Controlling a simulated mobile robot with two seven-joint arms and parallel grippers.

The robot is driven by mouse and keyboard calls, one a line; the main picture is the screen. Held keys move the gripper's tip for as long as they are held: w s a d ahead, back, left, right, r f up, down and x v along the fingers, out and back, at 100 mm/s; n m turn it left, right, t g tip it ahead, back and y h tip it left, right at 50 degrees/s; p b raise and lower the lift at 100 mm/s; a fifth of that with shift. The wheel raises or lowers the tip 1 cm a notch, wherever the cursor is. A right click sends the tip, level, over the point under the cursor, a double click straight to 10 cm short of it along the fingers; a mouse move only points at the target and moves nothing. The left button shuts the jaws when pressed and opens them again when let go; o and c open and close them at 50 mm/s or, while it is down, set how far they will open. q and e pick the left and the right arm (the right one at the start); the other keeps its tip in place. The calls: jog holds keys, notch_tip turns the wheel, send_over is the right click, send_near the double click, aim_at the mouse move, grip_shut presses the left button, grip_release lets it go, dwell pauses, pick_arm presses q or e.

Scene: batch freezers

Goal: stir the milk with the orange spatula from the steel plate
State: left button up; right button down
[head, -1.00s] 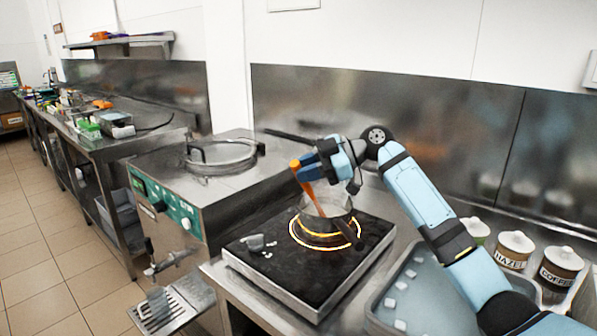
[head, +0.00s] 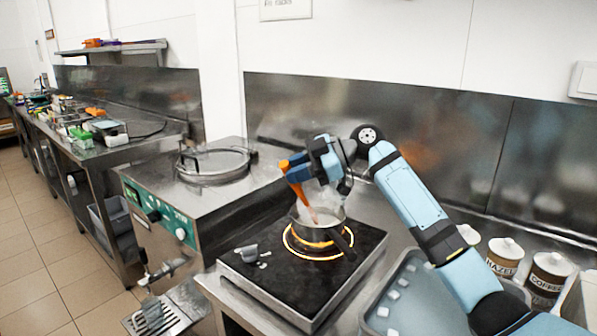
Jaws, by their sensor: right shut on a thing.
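My right gripper (head: 308,165) is shut on the orange spatula (head: 297,184), above the small pot. The spatula slants down and its lower end is inside the pot (head: 319,230). The pot stands on a black hob (head: 265,278) whose ring glows orange and yellow around the pot's base. The pot's dark handle points toward the lower right. The milk inside is hard to make out; the pot's inside looks pale and hazy. The steel plate cannot be told for sure. My left gripper is not in view.
A grey tray (head: 372,318) with several white cubes lies right of the hob, below my right arm. Labelled jars (head: 504,258) stand at the right. A steel batch freezer (head: 205,205) with a round lid stands left of the hob. A steel wall is behind.

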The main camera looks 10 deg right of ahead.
jog(key=shift+s+a+r+p, duration=0.3)
jog(key=shift+a+r+p, duration=0.15)
jog(key=shift+r, duration=0.4)
jog(key=shift+s+a+r+p, duration=0.4)
jog(key=shift+r+p, duration=0.1)
jog(key=shift+r, duration=0.3)
jog(key=shift+s+a+r+p, duration=0.25)
jog(key=shift+a+r+p, duration=0.2)
jog(key=shift+r, duration=0.4)
jog(key=shift+d, duration=0.1)
notch_tip(320, 180, up, 5)
jog(key=p, duration=0.3)
jog(key=shift+f, duration=0.1)
